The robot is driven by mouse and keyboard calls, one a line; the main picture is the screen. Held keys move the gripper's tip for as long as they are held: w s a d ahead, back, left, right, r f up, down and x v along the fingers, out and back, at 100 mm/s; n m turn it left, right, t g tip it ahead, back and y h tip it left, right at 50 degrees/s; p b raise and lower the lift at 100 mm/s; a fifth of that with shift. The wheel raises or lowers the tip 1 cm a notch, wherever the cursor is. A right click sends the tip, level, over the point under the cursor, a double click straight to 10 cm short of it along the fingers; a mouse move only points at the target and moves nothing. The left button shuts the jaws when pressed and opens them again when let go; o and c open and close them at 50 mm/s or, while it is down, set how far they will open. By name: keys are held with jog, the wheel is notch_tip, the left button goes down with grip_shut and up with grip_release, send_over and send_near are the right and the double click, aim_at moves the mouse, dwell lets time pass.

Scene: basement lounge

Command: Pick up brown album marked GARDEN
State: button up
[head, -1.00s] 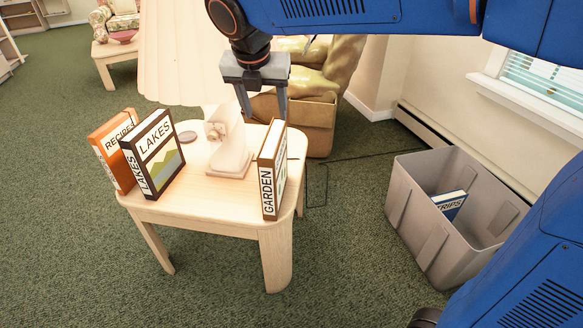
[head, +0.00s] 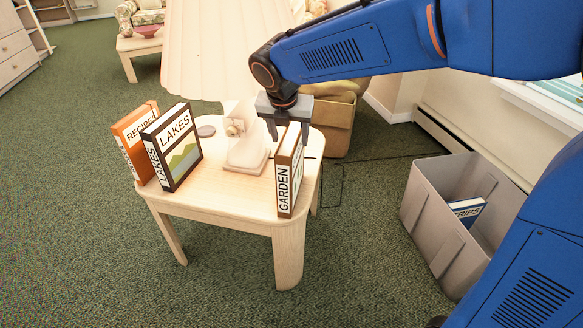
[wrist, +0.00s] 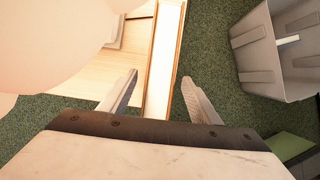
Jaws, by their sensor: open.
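The brown album marked GARDEN (head: 284,186) stands upright at the right edge of the small wooden table (head: 230,202), its lettered spine facing me. My gripper (head: 289,133) is open above and around the far top part of the album. In the wrist view the album (wrist: 163,65) runs between the two open fingers of my gripper (wrist: 158,95), with a gap on each side. The fingers do not look closed on it. In the head view the far end of the album is partly hidden by the gripper.
The LAKES album (head: 172,150) and orange RECIPES album (head: 130,135) stand on the table's left. A lamp (head: 240,150) stands close left of the GARDEN album. A grey bin (head: 432,215) holding a blue TRIPS album (head: 467,210) is on the floor at right.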

jog(key=shift+x, duration=2.5)
jog(key=shift+w+f, duration=0.1)
jog(key=shift+f, duration=0.1)
grip_shut()
